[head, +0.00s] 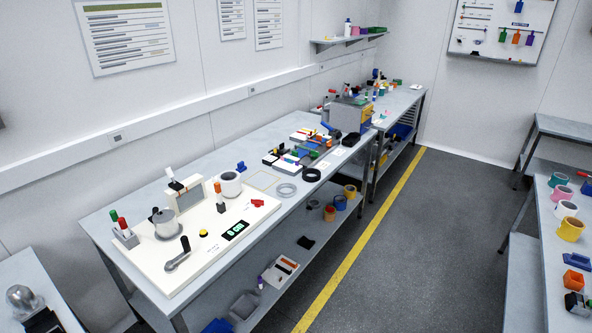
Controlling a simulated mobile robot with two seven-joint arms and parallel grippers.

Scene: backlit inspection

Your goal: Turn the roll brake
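A cream-white station board (133,258) lies on the near end of the long grey bench. On it are a dark crank lever (178,256), a grey metal drum (164,224), a white roll (229,184), a small red part (257,203), a yellow-and-black button (203,234) and a black display with green digits (235,230). A framed upright panel (187,196) stands at the board's back. I cannot tell which of these parts is the roll brake. Neither of my grippers shows in the head view, and nothing touches the board.
Red and green handled tools (122,229) stand in a holder at the board's left. The aisle floor (420,240) is clear.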

